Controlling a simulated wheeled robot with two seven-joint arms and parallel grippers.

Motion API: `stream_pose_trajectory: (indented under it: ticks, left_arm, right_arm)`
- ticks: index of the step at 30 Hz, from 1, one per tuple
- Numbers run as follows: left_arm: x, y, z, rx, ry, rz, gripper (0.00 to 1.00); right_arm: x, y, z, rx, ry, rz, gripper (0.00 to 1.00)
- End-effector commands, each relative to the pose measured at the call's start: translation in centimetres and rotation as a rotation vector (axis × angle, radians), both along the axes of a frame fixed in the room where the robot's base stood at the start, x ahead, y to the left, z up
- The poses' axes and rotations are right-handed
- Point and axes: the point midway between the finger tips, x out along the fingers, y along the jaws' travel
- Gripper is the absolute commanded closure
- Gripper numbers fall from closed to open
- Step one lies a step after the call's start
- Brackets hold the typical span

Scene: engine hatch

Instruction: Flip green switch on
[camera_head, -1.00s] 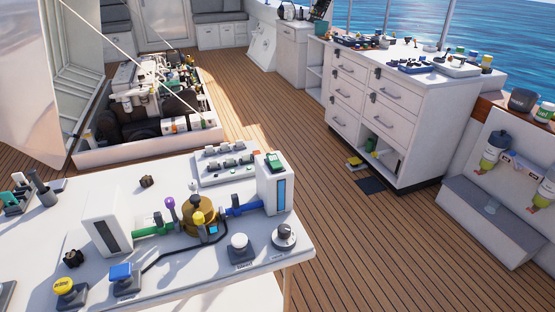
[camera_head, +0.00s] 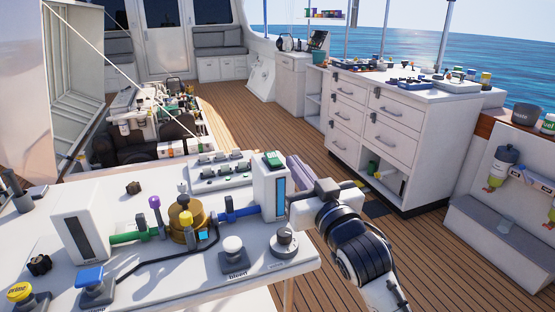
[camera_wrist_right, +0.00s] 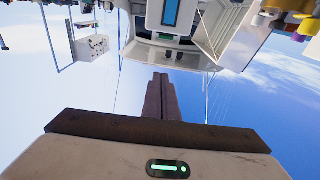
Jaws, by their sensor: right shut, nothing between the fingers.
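The green switch (camera_head: 272,159) sits on top of the white box (camera_head: 268,192) with a blue window, at the right end of the white table. Its on or off position is too small to tell. My right gripper (camera_head: 295,164) is shut and empty, with its fingers just right of the box and close to the switch. I cannot tell whether it touches the box. My left gripper is out of view.
A panel of small switches (camera_head: 222,171) lies behind. A white drawer cabinet (camera_head: 425,150) stands farther right, beyond open deck.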

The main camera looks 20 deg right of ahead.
Motion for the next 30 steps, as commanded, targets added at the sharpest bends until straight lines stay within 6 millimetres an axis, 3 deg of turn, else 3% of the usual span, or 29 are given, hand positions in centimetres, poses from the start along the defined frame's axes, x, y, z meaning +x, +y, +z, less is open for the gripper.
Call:
stream_pose_trajectory:
  ticks: [5,10,23,30]
  left_arm:
    - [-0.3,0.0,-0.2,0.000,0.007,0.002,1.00]
    - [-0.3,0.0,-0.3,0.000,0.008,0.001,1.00]
    - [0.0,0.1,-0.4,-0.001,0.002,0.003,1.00]
    - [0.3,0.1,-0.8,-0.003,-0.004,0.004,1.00]
  right_arm:
    - [0.1,0.0,-0.1,0.000,0.002,0.000,1.00]
    - [1.4,0.1,0.1,-0.001,0.001,0.000,1.00]
    - [9.9,0.4,0.8,-0.001,0.002,0.000,1.00]
    - [11.0,0.4,-2.4,0.001,0.004,0.000,1.00]
